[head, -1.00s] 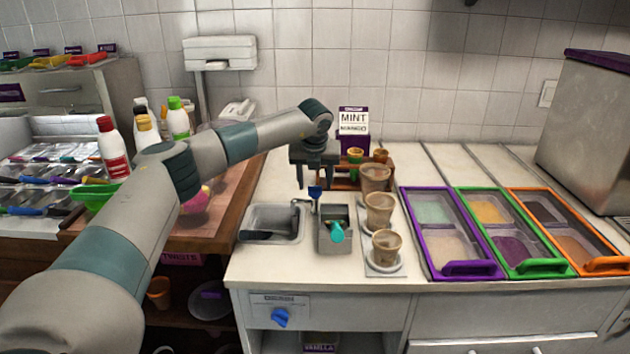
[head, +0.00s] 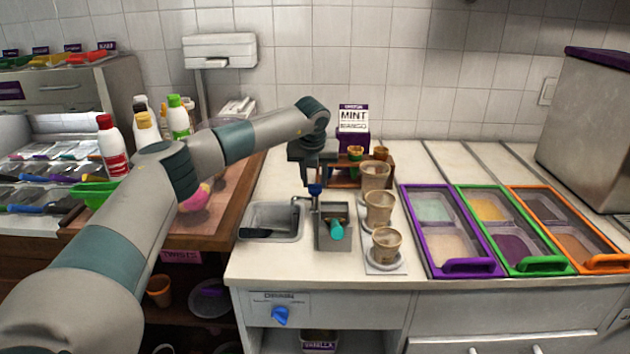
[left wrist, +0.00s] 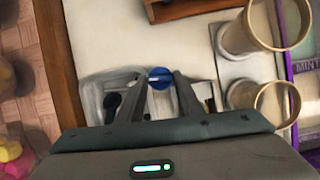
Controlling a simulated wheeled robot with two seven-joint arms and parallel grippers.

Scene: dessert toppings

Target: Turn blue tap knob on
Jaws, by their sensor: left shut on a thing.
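The small blue tap knob (head: 315,189) sits on top of the metal tap, between the sink (head: 287,224) and a grey box. My left gripper (head: 313,184) has come down over it from above and is shut on it. In the left wrist view the round blue knob (left wrist: 160,72) shows between the two fingertips. The fingers partly hide the knob and the tap beneath. I cannot make out any water stream. My right gripper is in neither view.
A grey box (head: 333,240) holding a teal-handled tool stands just right of the tap. Paper cups (head: 379,206) on a tray stand close to its right. A second blue knob (head: 280,316) is on the cabinet front. Lidded topping bins (head: 452,268) lie further right.

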